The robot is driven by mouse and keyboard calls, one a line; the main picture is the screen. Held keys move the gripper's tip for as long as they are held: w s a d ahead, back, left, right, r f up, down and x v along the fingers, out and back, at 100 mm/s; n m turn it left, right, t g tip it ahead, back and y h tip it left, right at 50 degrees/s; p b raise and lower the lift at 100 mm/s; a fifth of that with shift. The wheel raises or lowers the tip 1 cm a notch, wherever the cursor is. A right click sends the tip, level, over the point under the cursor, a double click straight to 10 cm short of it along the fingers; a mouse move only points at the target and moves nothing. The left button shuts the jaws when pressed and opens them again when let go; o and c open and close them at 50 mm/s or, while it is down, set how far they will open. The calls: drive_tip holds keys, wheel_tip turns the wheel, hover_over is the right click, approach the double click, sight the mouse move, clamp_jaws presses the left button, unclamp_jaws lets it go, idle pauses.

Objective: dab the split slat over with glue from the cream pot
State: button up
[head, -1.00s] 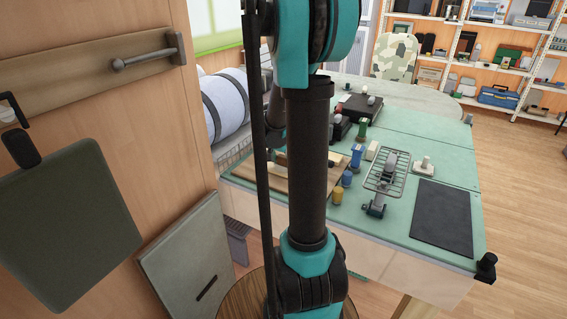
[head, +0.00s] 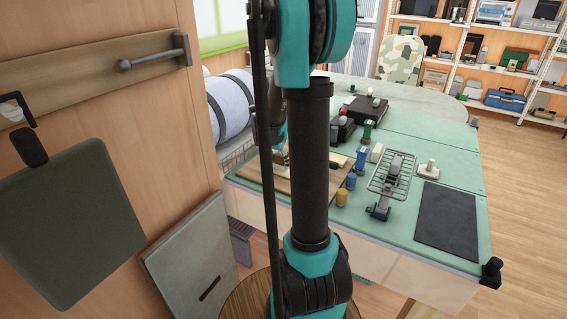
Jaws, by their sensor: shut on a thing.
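A brown wooden board (head: 257,172) lies at the near left of the green bench top, partly behind my arm. A pale slat-like piece (head: 337,161) shows on it right of the arm; I cannot see a split. A cream upright block (head: 376,153), perhaps the cream pot, stands beside a blue one (head: 360,155) and a green one (head: 367,131). My gripper (head: 281,150) is mostly hidden behind my upright arm link, low over the board. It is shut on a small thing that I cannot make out.
Yellow (head: 342,197) and blue (head: 351,180) jars stand at the board's right edge. A wire rack (head: 390,180), a white-based stand (head: 427,170) and a dark mat (head: 446,213) lie farther right. Dark boxes (head: 361,110) stand behind. The bench's right rear is clear.

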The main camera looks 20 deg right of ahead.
sight(271, 165)
drive_tip(key=shift+w+a, duration=0.2)
drive_tip(key=shift+w, duration=0.05)
drive_tip(key=shift+w+a+f, duration=0.1)
drive_tip(key=shift+w+a, duration=0.95)
drive_tip(key=shift+w, duration=0.3)
drive_tip(key=shift+s+d, duration=0.1)
drive_tip(key=shift+s, duration=0.05)
drive_tip(key=shift+r, duration=0.8)
drive_tip(key=shift+r, duration=0.1)
